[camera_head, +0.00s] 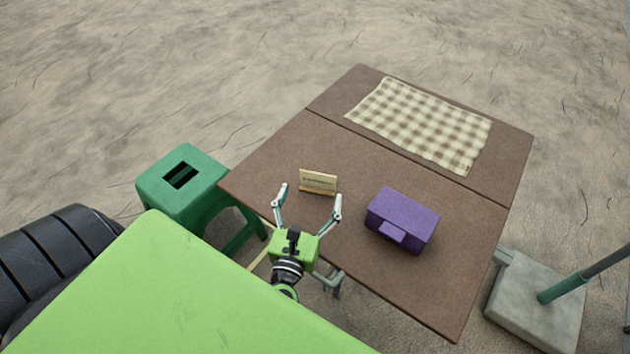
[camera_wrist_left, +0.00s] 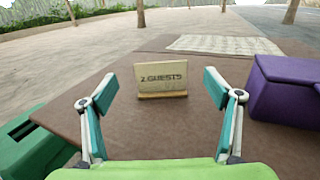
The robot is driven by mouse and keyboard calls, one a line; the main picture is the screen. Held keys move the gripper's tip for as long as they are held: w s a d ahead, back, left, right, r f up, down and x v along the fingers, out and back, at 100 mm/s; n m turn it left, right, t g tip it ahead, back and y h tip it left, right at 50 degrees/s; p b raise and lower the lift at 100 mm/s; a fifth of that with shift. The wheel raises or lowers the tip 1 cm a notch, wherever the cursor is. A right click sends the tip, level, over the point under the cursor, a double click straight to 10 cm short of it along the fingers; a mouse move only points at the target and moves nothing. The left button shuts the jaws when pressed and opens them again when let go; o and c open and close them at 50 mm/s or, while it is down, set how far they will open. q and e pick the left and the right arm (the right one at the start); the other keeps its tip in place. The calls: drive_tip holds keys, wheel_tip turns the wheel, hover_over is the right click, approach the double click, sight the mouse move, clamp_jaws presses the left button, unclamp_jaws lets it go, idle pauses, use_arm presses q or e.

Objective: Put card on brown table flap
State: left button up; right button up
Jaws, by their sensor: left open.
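The card (camera_head: 317,181) is a small tan sign standing upright on the brown table near its left front side. In the left wrist view the card (camera_wrist_left: 161,78) faces me and reads "2 GUESTS". My left gripper (camera_head: 309,192) is open, its fingers pointing at the card. In the left wrist view the fingers (camera_wrist_left: 160,88) frame the card from either side, with gaps, and nothing is held. The brown table flap (camera_head: 328,101) is the far section beyond a seam in the tabletop. My right gripper does not show.
A purple box (camera_head: 401,219) stands on the table right of the card. A checkered cloth (camera_head: 422,124) covers much of the flap, leaving bare strips around it. A green stool (camera_head: 160,190) stands left of the table, and a grey base with a pole (camera_head: 530,305) stands at right.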

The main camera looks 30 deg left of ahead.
use_arm(q)
drive_tip(key=v, duration=0.4)
drive_tip(key=shift+s+d, duration=0.1)
drive_tip(key=shift+s, duration=0.25)
drive_tip(key=shift+s+d, duration=0.2)
drive_tip(key=shift+s, duration=0.35)
